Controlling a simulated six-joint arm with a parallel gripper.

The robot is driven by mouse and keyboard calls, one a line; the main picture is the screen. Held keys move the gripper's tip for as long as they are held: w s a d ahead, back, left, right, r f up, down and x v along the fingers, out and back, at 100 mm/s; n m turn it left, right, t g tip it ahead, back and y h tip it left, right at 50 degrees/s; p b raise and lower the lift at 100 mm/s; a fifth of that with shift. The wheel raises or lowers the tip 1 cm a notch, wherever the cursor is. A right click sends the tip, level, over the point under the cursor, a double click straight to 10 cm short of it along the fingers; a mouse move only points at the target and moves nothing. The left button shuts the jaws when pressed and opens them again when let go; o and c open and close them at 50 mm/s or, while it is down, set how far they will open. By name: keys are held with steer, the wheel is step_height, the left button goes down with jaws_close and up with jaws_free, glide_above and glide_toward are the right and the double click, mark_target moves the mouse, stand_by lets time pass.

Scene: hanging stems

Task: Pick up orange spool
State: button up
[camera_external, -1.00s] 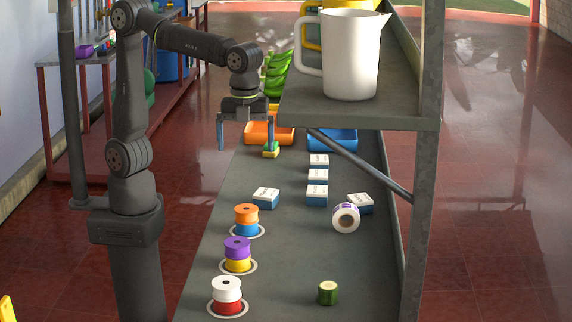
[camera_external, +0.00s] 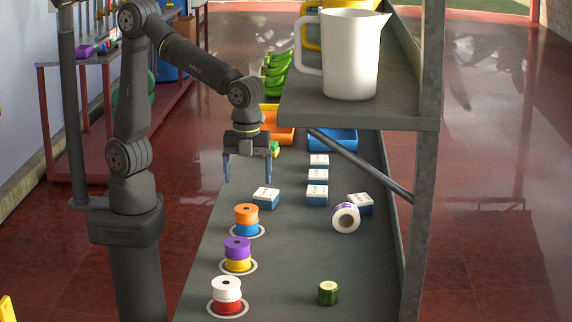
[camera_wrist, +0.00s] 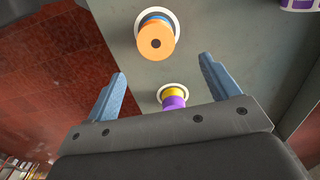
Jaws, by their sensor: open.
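The orange spool (camera_external: 246,212) sits on top of a blue spool (camera_external: 247,229), inside a white ring on the grey bench. My gripper (camera_external: 248,192) hangs above the bench, pointing down, with its fingers apart and nothing between them. It is above and a little behind the orange spool, not touching it. In the wrist view, the orange spool (camera_wrist: 156,40) shows its top and dark centre hole, beyond the fingertips of my open gripper (camera_wrist: 163,68). The blue spool shows partly behind it.
A purple spool (camera_external: 237,244) on a yellow one and a white spool (camera_external: 226,287) on a red one stand nearer the camera. White-and-blue boxes (camera_external: 266,198), a tape roll (camera_external: 345,218) and a green cylinder (camera_external: 328,292) lie about. A shelf (camera_external: 357,111) with a white pitcher overhangs the right.

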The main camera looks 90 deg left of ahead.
glide_above(247, 207)
steer(key=f, duration=0.4)
steer(key=shift+w+d, duration=0.15)
steer(key=shift+w, duration=0.2)
steer(key=f, duration=0.4)
steer(key=shift+s+a+f, duration=0.25)
steer(key=shift+s+f, duration=0.05)
steer(key=shift+s, duration=0.05)
steer(key=shift+f, duration=0.55)
steer(key=c, duration=1.1)
steer(key=shift+r, duration=0.15)
